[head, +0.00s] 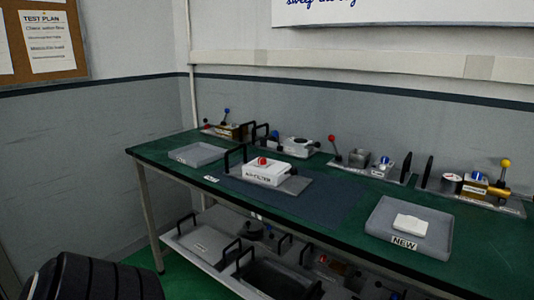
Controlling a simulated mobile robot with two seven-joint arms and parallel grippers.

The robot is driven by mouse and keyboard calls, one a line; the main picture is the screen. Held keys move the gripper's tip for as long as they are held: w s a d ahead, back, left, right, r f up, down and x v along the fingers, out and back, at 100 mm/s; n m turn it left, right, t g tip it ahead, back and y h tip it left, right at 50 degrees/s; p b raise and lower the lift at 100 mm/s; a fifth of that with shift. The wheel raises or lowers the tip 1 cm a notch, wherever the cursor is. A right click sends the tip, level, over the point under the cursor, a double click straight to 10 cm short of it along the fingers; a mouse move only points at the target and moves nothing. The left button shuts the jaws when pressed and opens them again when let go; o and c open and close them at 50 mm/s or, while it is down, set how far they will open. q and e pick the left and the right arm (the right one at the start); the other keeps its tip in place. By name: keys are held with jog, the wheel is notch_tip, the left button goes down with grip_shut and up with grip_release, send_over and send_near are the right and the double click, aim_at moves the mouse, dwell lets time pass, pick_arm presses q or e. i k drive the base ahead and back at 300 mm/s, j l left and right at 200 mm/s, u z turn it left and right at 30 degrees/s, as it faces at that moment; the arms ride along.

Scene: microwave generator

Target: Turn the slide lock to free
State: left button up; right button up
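I cannot pick out the slide lock with certainty; parts are small in the head view. A white box labelled like "AIR FILTER" (264,176) with a red knob (262,161) on top sits on a grey plate on the dark mat. Behind it are a white unit with a dark round part (299,146) and a red-knobbed lever (333,146). At the right is a brass-coloured unit (473,187) with a blue knob and a yellow-knobbed lever (503,173). Neither gripper shows.
The green bench (330,228) runs along the wall. An empty grey tray (197,154) lies at left; a grey tray marked NEW (378,232) holds a white flat piece (410,224). Several black handles stand up from plates. The lower shelf holds more parts. Floor left of the bench is clear.

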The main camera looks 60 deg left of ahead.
aim_at(261, 161)
jog(key=j+z, duration=0.1)
jog(key=j, duration=0.3)
jog(key=k+j+z, duration=0.1)
jog(key=j, duration=0.3)
jog(key=k+j, duration=0.1)
jog(key=j, duration=0.4)
jog(key=k+j, duration=0.1)
jog(key=j, duration=0.45)
jog(key=k+j+z, duration=0.1)
jog(key=j, duration=0.4)
